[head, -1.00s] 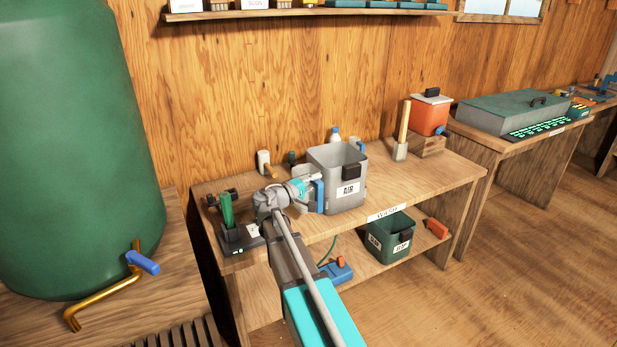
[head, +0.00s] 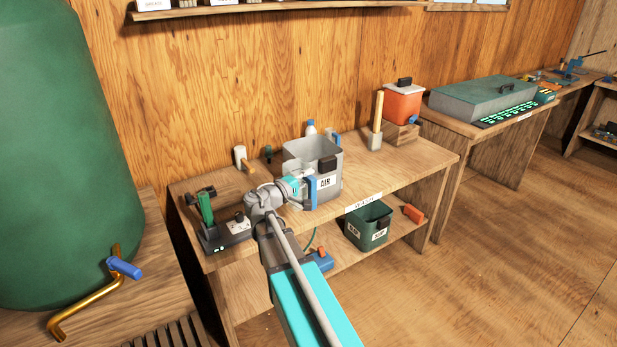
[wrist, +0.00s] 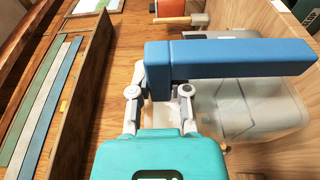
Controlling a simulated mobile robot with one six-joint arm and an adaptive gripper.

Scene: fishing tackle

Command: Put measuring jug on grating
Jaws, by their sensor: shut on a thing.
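The measuring jug is a clear grey vessel with a long blue handle (head: 311,192). My gripper (head: 302,190) is shut on this handle at the front of the wash bench. In the wrist view the blue handle (wrist: 230,58) lies across my fingers (wrist: 160,100), with the see-through grey body (wrist: 250,110) on the right. In the head view I cannot clearly tell the jug's body from the grey bin behind it. A dark slatted grating (head: 165,336) lies at the bottom left, below the brass tap, partly cut off by the frame.
The grey AIR bin (head: 300,150) stands right behind my gripper. A green barrel (head: 50,140) with a brass tap (head: 85,300) and blue lever is at left. A black holder (head: 225,235) is on the bench's left end. A green bin (head: 368,225) is on the lower shelf.

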